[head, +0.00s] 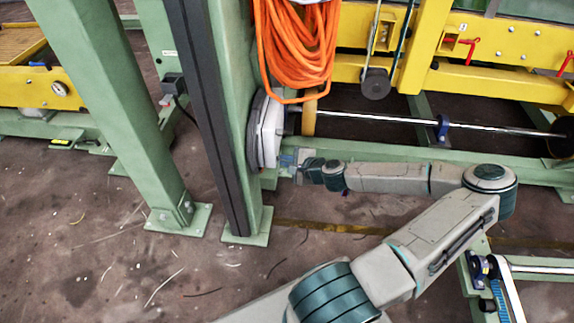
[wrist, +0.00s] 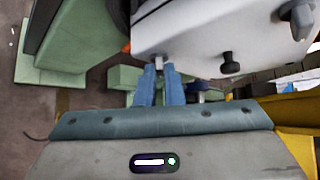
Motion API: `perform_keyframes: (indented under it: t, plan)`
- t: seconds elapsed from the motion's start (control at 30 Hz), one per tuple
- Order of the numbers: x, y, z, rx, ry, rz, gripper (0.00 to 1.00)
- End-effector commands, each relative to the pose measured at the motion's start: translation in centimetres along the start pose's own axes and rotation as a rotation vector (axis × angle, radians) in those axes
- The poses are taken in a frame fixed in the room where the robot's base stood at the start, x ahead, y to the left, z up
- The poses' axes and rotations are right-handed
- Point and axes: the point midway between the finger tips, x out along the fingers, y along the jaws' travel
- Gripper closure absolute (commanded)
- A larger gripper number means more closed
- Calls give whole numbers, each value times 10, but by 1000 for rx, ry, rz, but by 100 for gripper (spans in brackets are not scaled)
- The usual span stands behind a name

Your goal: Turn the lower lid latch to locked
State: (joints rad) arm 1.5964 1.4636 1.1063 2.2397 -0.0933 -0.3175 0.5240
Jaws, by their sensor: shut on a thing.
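A white lidded box (head: 268,128) is mounted on the side of the green post in the head view. Its white face (wrist: 205,35) fills the upper right of the wrist view. A small metal latch piece (wrist: 158,62) shows at the box's near edge. My gripper (wrist: 161,75) has its two blue fingers shut on this latch piece. In the head view my gripper (head: 288,157) reaches the bottom of the box from the right. The fingertips hide part of the latch, and I cannot tell its exact turn angle.
A black knob (wrist: 230,64) sticks out of the box right of my fingers. An orange cable coil (head: 297,45) hangs above the box. Green posts (head: 110,100) stand to the left. A shiny rod (head: 400,122) runs behind my arm. Bare floor (head: 110,265) lies at lower left.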

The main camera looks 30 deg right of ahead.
Motion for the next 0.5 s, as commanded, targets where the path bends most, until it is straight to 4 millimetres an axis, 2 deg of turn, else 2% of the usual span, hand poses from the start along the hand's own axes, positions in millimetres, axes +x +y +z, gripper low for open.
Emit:
perform_keyframes:
  t: [0.03, 0.5]
  plan:
    - [3, 6, -3, -28, -1, -38, 100]
    - [4, 12, -5, -321, 1, -328, 100]
